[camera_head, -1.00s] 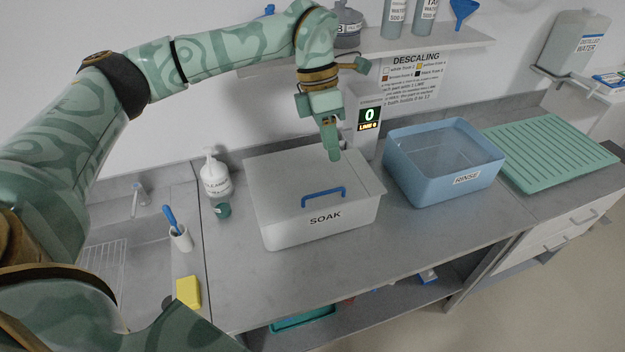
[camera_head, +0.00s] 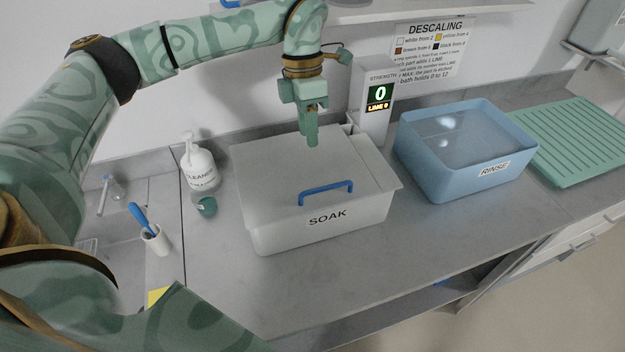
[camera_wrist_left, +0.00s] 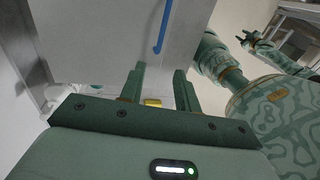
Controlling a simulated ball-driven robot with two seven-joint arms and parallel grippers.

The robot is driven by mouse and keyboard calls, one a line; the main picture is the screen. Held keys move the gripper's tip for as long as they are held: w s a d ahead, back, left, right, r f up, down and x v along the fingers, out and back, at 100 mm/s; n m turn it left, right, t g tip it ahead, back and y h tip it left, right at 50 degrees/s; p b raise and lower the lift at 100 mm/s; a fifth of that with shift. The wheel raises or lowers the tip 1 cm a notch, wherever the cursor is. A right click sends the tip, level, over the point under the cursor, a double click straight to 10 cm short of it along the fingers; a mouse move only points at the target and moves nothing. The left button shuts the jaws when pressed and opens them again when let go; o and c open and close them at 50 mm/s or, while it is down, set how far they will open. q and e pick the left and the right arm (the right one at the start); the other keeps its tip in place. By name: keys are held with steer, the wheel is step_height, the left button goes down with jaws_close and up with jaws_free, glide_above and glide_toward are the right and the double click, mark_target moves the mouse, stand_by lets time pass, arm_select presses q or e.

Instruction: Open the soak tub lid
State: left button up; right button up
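The soak tub (camera_head: 290,232) is a pale grey box marked SOAK on the worktop. Its lid (camera_head: 268,168) lies flat on top, shut, with a blue bar handle (camera_head: 326,192) near the front. My left gripper (camera_head: 312,138) points down above the rear part of the lid, behind the handle and apart from it. In the left wrist view its two fingers (camera_wrist_left: 160,86) are spread with nothing between them, and the blue handle (camera_wrist_left: 164,26) shows beyond them. My right gripper (camera_wrist_left: 249,38) appears small at the upper right of that view; its opening is unclear.
A strength display (camera_head: 377,98) reading 0 stands behind the tub's right rear corner. A blue rinse tub (camera_head: 462,178) and a green ribbed mat (camera_head: 572,140) are to the right. A cleaner bottle (camera_head: 198,165) and green cup (camera_head: 207,207) stand left. The worktop in front is clear.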

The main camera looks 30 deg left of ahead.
arm_select(q)
steer(key=f, duration=0.4)
steer(key=s+d+f, duration=0.1)
steer(key=f, duration=0.3)
steer(key=d+f, duration=0.1)
steer(key=f, duration=0.3)
steer(key=shift+s+f, duration=0.35)
jaws_close()
